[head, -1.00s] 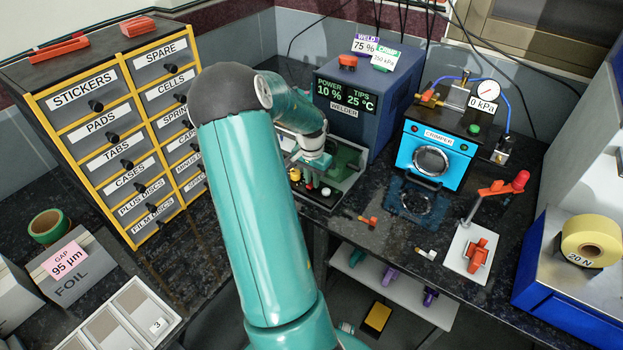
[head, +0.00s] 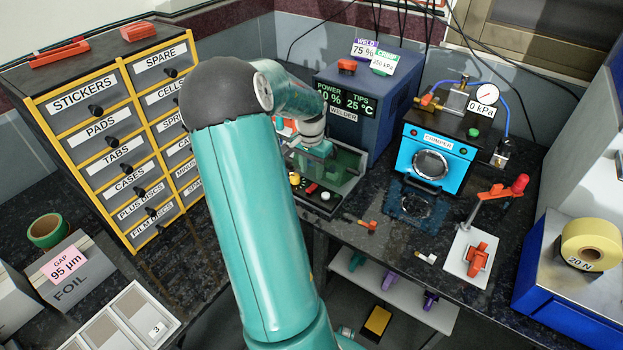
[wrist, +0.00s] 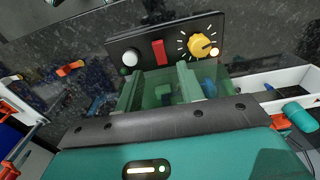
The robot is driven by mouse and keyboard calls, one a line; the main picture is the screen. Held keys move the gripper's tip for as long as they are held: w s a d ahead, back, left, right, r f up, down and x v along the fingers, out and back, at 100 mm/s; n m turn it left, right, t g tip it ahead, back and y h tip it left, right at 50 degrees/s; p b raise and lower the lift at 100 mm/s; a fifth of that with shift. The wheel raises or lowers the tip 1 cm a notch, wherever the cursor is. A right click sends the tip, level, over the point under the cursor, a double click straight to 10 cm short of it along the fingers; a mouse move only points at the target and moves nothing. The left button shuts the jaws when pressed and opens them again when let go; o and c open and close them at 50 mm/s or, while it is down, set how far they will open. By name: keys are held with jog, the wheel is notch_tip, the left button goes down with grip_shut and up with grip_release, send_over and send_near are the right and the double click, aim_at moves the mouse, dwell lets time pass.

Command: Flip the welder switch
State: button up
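The welder (head: 352,110) is a blue-grey box with a green-lit display at the back of the bench. Its front panel carries a red switch (head: 311,188), which also shows in the wrist view (wrist: 158,52), between a white button (wrist: 130,58) and a yellow knob (wrist: 204,46). I cannot tell which way the switch is set. My gripper (head: 318,151) hangs over the welder's green-tinted work area, behind the panel. In the wrist view its two fingers (wrist: 159,82) stand apart with nothing held, and their tips point towards the panel without visibly touching the switch.
The blue crimper (head: 437,155) stands right of the welder. A stand with a red handle (head: 497,190) is farther right. The drawer cabinet (head: 130,150) is on the left. A small orange item (head: 367,224) lies on the bench in front of the welder.

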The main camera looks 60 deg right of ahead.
notch_tip(320, 180, up, 8)
jog(key=shift+a+f, duration=0.15)
dwell(0.6)
jog(key=w+a+r+n+t, duration=0.1)
jog(key=w+a+r+n, duration=0.25)
jog(key=a, duration=0.55)
jog(key=w+a+r+n+t, duration=0.1)
jog(key=w+a+r+n, duration=0.25)
jog(key=a, duration=0.45)
jog(key=w+a+r+n+t, duration=0.1)
jog(key=w+a+r+n, duration=0.1)
jog(key=w+a, duration=0.5)
jog(key=s+a+r+n+t, duration=0.1)
jog(key=s+a+n, duration=0.2)
jog(key=a, duration=0.5)
jog(key=s+a+r+n, duration=0.1)
jog(key=s+a+n, duration=0.2)
jog(key=a, duration=0.6)
jog(key=s+a+r+n+t, duration=0.1)
jog(key=s+a+n, duration=0.3)
jog(key=a, duration=0.4)
jog(key=shift+a+r+n+t, duration=0.2)
jog(key=shift+a+n+t, duration=0.1)
jog(key=shift+a+n, duration=0.1)
jog(key=shift+d, duration=0.2)
